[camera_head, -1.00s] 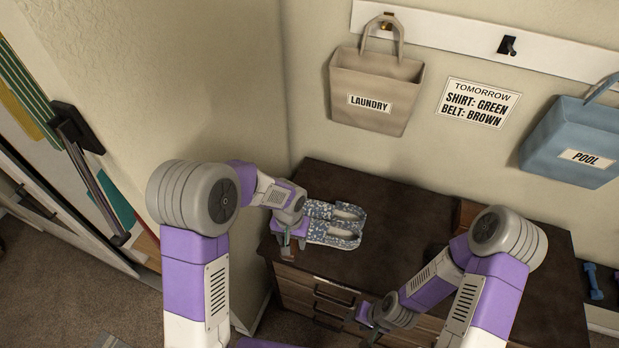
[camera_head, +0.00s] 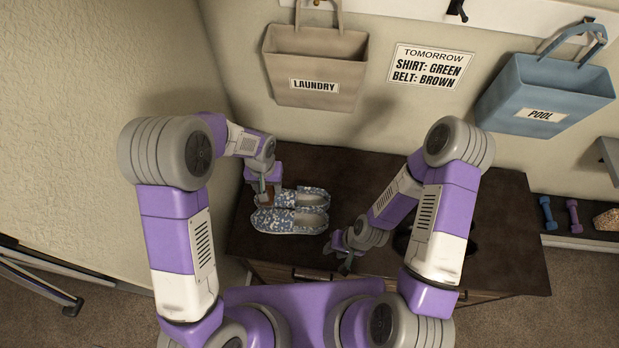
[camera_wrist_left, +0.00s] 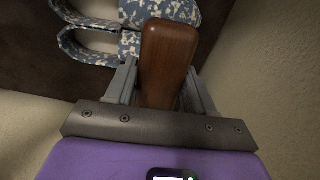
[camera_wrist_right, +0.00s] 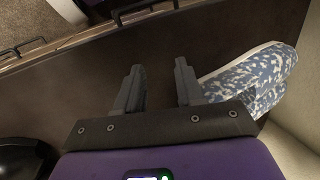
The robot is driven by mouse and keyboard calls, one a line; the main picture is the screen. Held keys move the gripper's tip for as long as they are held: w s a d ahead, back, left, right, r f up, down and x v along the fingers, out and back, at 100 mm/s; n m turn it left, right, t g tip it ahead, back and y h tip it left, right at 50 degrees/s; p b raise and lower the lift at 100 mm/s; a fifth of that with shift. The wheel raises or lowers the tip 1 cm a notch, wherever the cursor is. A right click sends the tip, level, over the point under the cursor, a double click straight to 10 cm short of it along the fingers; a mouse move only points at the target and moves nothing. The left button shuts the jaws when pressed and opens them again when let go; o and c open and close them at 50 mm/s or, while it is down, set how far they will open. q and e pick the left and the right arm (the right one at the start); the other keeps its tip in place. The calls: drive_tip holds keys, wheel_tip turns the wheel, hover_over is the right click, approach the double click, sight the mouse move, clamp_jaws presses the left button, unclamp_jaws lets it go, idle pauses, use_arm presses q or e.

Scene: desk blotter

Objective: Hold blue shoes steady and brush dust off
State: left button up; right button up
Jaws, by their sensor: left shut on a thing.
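Two blue-and-white patterned shoes lie side by side on the dark desk, a near shoe (camera_head: 290,221) and a far shoe (camera_head: 308,198). My left gripper (camera_head: 264,187) is shut on a brown wooden brush (camera_wrist_left: 166,62), held over the left part of the shoes. Its bristles are hidden, so I cannot tell whether they touch. Both shoes show partly behind the brush in the left wrist view. My right gripper (camera_head: 343,258) is open and empty, low by the desk's front, right of the near shoe. That shoe (camera_wrist_right: 250,78) shows beside its fingers in the right wrist view.
A black rounded object (camera_wrist_right: 25,158) is on the desk to the right, partly behind my right arm in the head view. A wall stands close on the left. Laundry (camera_head: 315,65) and pool (camera_head: 545,92) bags hang above the desk (camera_head: 500,250). Its right part is clear.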

drive_tip(key=shift+w+d+r+m, duration=0.15)
drive_tip(key=shift+w+m, duration=0.15)
drive_tip(key=shift+w, duration=0.15)
drive_tip(key=w+d+r+m+g, duration=0.2)
drive_tip(key=w+d+r+m, duration=0.2)
drive_tip(key=w, duration=0.3)
drive_tip(key=w+a+r+n+t+h, duration=0.2)
drive_tip(key=w+a+r+n+h, duration=0.2)
drive_tip(key=w+a+r+n, duration=0.25)
drive_tip(key=shift+m, duration=0.45)
drive_tip(key=f, duration=0.4)
drive_tip(key=w+d+f, duration=0.1)
drive_tip(key=f, duration=0.3)
drive_tip(key=w+f, duration=0.1)
drive_tip(key=f, duration=0.2)
drive_tip(key=shift+d+f, duration=0.2)
drive_tip(key=shift+f, duration=0.2)
clamp_jaws()
